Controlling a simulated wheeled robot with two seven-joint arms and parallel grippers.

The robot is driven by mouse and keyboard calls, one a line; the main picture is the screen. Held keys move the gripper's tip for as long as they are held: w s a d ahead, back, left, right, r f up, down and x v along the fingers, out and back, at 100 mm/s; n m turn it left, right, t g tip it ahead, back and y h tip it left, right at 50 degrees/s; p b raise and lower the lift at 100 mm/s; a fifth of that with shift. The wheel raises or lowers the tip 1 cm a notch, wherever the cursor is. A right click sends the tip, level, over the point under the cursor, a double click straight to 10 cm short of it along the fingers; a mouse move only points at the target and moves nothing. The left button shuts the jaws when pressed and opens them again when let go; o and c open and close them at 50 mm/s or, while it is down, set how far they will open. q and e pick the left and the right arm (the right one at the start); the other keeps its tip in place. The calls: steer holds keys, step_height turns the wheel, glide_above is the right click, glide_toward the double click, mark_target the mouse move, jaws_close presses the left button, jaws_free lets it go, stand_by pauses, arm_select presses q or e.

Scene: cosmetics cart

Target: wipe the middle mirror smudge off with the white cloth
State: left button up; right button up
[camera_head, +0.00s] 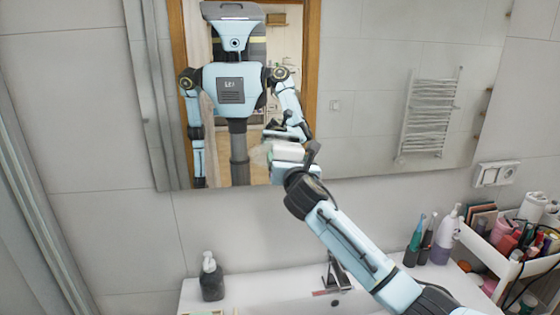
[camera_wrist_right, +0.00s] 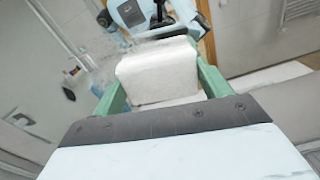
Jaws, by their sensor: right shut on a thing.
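The mirror (camera_head: 370,60) hangs on the tiled wall and reflects my own body. My right gripper (camera_head: 284,153) is raised in front of its lower part, shut on the white cloth (camera_head: 290,147). In the right wrist view the folded white cloth (camera_wrist_right: 158,72) sits between the green fingers, its far side towards the glass. A faint whitish smudge (camera_head: 260,154) shows on the mirror just left of the cloth, and its right part is hidden. Pale streaks also show left of the cloth in the wrist view (camera_wrist_right: 98,68). I cannot tell whether the cloth touches the glass. My left gripper shows at most as a reflection.
Below are a white sink (camera_head: 265,290) with a faucet (camera_head: 338,272) and a dark soap bottle (camera_head: 211,278). Bottles and a toothbrush (camera_head: 417,235) stand at the right, beside a white cart (camera_head: 500,262) full of cosmetics. A wall socket (camera_head: 496,174) is right of the mirror.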

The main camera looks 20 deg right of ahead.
mark_target(293, 150)
steer(key=shift+s+d+r, duration=0.1)
steer(key=shift+s+d, duration=0.05)
steer(key=shift+d, duration=0.65)
steer(key=shift+a, duration=0.1)
steer(key=shift+w+a, duration=0.45)
steer(key=shift+a, duration=1.4)
steer(key=shift+w+a, duration=0.4)
steer(key=shift+a, duration=1.45)
steer(key=shift+w+a, duration=0.45)
steer(key=shift+a, duration=1.4)
steer(key=shift+r, duration=1.3)
steer(key=shift+s+d, duration=0.45)
steer(key=shift+d, duration=1.4)
steer(key=shift+s+d, duration=0.5)
steer(key=shift+d, duration=1.4)
steer(key=shift+s+d, duration=0.45)
steer(key=shift+d, duration=1.4)
steer(key=shift+w, duration=0.1)
steer(key=shift+a, duration=0.1)
steer(key=shift+w+a, duration=0.45)
steer(key=shift+a, duration=1.4)
steer(key=shift+w+a, duration=0.4)
steer(key=shift+a, duration=1.45)
steer(key=shift+w+a, duration=0.45)
steer(key=shift+a, duration=1.4)
